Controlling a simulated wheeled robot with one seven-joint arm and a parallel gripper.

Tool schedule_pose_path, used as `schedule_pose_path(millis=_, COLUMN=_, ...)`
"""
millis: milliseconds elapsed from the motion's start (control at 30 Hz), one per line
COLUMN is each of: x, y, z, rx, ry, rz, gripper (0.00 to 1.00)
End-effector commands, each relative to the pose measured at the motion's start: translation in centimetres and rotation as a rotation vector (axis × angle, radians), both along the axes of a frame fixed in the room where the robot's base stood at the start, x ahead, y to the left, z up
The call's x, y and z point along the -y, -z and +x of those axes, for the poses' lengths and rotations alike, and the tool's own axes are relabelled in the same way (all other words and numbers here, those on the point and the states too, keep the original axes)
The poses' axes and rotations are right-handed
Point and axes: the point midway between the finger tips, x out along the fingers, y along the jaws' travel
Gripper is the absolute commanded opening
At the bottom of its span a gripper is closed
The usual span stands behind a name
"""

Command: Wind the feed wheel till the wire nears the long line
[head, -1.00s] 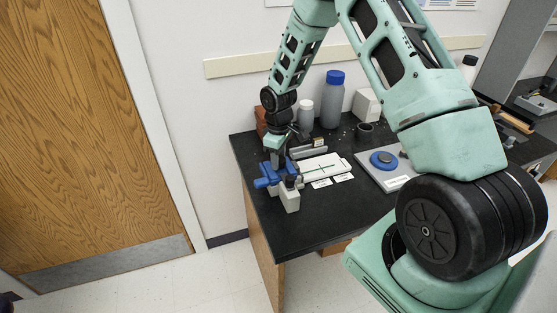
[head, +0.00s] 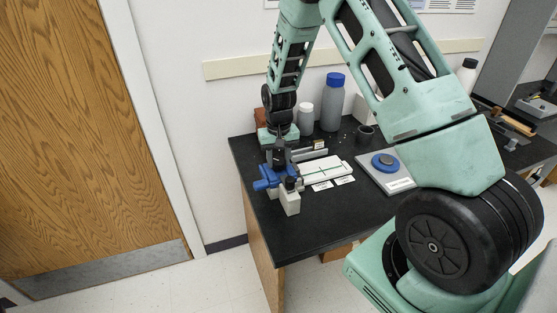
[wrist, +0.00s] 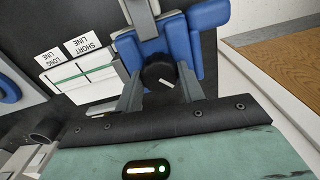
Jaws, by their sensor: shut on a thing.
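The feed wheel (wrist: 158,71) is a black knob with a pale mark, set against a blue body (wrist: 182,38). My gripper (wrist: 159,82) has one finger on each side of the wheel and is shut on it. A thin green wire (wrist: 72,77) lies along a white board (wrist: 92,88) and reaches beyond the short-line label (wrist: 83,47) toward the long-line label (wrist: 50,60). The gap between wire tip and long line is too small to read. In the head view the gripper (head: 280,165) is down at the blue device (head: 266,181), and the white board (head: 327,168) lies to its right.
A grey plate with a blue disc (head: 384,161) lies right of the board. A blue-capped bottle (head: 332,105), a white-capped bottle (head: 305,119) and a dark cup (head: 365,134) stand behind. The black bench (head: 320,222) is clear in front.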

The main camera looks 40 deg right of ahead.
Motion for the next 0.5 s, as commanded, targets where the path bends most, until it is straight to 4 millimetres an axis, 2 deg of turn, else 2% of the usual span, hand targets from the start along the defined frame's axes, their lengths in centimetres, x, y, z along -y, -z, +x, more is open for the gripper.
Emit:
schedule_pose_path(millis=200, x=0.0, y=-0.07, z=0.09, rx=0.003, ry=0.112, rz=0.0, gripper=0.16)
schedule_pose_path(millis=500, x=0.06, y=-0.08, z=0.06, rx=0.002, ry=0.18, rz=-0.001, gripper=0.16)
